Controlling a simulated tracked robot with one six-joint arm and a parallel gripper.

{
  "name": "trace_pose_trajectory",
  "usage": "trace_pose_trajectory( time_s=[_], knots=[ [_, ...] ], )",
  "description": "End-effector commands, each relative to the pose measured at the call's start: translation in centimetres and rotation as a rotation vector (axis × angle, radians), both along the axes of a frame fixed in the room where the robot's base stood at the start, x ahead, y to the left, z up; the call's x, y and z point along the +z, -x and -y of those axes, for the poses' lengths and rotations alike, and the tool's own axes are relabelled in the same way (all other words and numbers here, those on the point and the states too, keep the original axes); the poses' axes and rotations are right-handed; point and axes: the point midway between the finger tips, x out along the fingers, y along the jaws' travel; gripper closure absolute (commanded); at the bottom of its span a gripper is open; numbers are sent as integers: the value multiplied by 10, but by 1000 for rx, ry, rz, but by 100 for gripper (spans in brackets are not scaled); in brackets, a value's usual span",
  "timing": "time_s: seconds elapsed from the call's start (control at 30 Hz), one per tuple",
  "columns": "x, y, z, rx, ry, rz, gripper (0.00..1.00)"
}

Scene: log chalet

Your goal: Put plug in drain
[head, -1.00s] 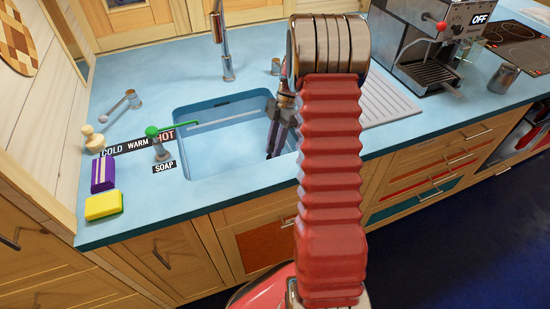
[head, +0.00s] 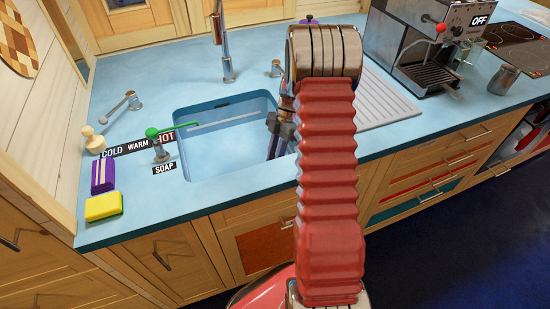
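The blue sink basin (head: 228,150) is set in the light blue counter. My gripper (head: 278,147) points down into its right side, partly hidden behind my own red arm. I cannot make out whether its fingers are apart or hold something. I cannot identify the plug or the drain hole; the right part of the basin is covered by my arm.
The tall faucet (head: 222,45) stands behind the sink, with a small metal cylinder (head: 276,68) to its right. A yellow sponge (head: 104,207) and purple block (head: 103,176) lie left. The coffee machine (head: 425,45) stands right.

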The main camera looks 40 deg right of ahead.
Motion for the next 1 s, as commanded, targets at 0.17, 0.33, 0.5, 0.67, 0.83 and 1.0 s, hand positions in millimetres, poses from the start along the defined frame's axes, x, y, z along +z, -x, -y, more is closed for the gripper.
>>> trace_pose_trajectory(
  time_s=[0.17,0.33,0.5,0.67,0.83,1.0],
  knots=[
    [-2,0,0,0,0,0,98],
    [-1,0,0,0,0,0,65],
    [-1,0,0,-1,0,0,57],
    [-1,0,1,-1,0,1,57],
    [5,-1,3,-1,1,3,57],
    [22,-4,11,-1,1,4,57]
  ],
)
